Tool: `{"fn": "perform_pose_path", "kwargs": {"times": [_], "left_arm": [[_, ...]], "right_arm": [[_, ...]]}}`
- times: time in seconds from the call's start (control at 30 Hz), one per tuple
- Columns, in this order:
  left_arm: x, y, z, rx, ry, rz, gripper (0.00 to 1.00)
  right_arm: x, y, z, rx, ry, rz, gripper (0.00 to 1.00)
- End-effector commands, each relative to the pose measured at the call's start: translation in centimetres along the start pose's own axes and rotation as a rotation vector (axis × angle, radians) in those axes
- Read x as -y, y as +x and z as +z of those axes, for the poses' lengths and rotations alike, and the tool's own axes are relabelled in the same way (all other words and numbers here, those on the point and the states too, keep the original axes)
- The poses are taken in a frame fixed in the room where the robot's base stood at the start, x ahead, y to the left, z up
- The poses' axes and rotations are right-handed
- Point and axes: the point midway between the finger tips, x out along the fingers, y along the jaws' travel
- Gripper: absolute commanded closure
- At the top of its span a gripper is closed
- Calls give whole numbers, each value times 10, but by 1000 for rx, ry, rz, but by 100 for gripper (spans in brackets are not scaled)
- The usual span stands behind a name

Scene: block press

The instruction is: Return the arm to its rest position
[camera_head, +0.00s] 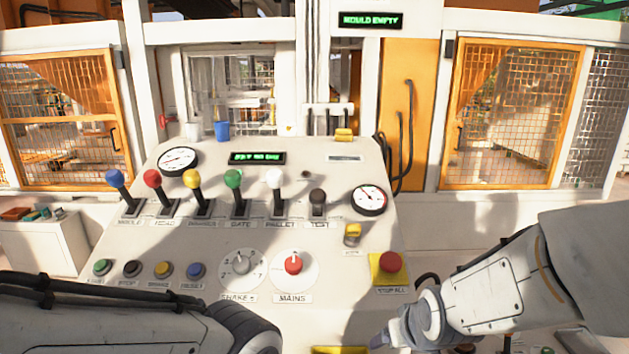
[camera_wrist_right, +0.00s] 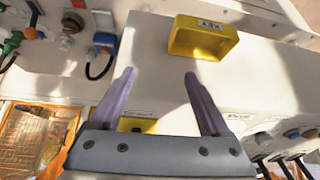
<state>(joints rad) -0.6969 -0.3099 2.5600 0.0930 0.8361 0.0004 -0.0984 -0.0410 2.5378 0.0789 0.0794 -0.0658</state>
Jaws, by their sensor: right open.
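My right arm comes in from the right in the head view, over the console's lower right corner. Its gripper (camera_head: 384,340) shows only partly at the bottom edge there. In the right wrist view the right gripper (camera_wrist_right: 160,80) has its two purple fingers spread apart, with nothing between them. A yellow tray marked KEY (camera_wrist_right: 207,40) lies beyond the fingertips, apart from them. My left arm crosses the head view's lower left corner; its gripper is out of view.
The console (camera_head: 330,240) carries several coloured levers, push buttons, dials, a red mains knob (camera_head: 293,264) and a red stop button (camera_head: 391,262) on a yellow plate. A sign (camera_head: 370,20) reads MOULD EMPTY. Orange mesh gates (camera_head: 515,115) stand behind.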

Motion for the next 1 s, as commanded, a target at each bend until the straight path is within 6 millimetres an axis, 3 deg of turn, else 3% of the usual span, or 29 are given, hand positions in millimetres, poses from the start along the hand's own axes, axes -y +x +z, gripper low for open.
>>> {"fn": "perform_pose_path", "kwargs": {"times": [0.33, 0.77, 1.0], "left_arm": [[0, 0, 0, 0, 0, 0, 100], [4, 50, 3, 0, 0, 0, 100], [7, 91, 5, 0, 1, 0, 100]], "right_arm": [[-32, -2, 84, 340, 83, 48, 19], [46, 2, 125, 404, -153, -71, 19], [97, -7, 178, 469, -365, -167, 19]]}}
